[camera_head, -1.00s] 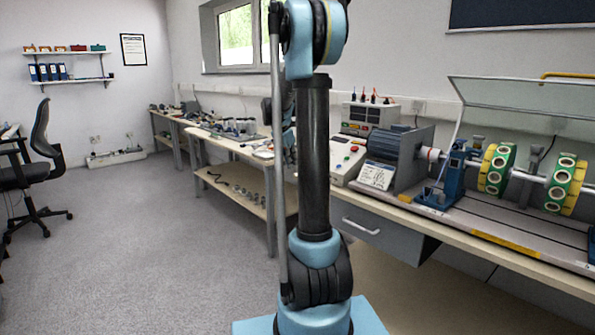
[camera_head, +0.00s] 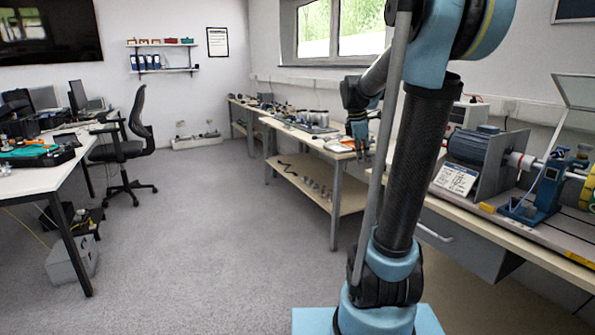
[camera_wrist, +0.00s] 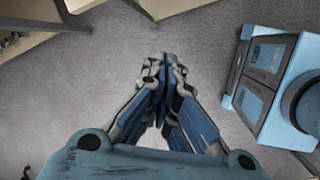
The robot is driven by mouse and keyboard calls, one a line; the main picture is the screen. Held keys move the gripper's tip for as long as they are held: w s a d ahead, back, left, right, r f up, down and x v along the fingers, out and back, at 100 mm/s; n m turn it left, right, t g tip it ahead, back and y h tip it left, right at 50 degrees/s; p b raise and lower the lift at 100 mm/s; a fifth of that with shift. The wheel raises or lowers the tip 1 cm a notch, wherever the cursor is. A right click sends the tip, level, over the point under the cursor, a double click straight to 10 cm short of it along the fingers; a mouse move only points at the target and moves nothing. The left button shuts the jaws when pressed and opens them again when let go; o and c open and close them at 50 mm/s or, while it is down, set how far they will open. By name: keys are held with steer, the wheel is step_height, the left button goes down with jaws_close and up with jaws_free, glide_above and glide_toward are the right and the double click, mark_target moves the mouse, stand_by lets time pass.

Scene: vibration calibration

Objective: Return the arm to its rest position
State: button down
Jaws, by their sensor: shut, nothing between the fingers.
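My arm stands upright on my blue base in the head view, with its forearm bent toward the back. My gripper (camera_head: 361,148) hangs beside the upright arm, in front of the back workbench in that view. In the wrist view my gripper (camera_wrist: 163,75) points down over the grey floor. Its blue fingers are together with nothing between them. My own blue base shows at the right of the wrist view.
A long bench (camera_head: 545,240) with a vibration rig (camera_head: 550,185) stands at the right. A workbench (camera_head: 325,203) with a lower shelf stands behind the gripper. A desk (camera_head: 40,178) and an office chair (camera_head: 122,150) are at the left. The grey floor (camera_head: 200,240) between them is clear.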

steer(key=s+a+f+m+y, duration=0.1)
steer(key=s+a+f+m, duration=0.1)
steer(key=s+f+m, duration=0.3)
steer(key=s+a+f+m+y, duration=0.1)
steer(key=s+f+m, duration=0.5)
steer(key=s, duration=0.8)
steer(key=s+a+f+m, duration=0.2)
steer(key=s+f+m, duration=0.3)
steer(key=s, duration=0.4)
steer(key=shift+s+a+f+m+y, duration=0.3)
steer(key=shift+s+a+f+y, duration=0.05)
steer(key=shift+f+y, duration=0.1)
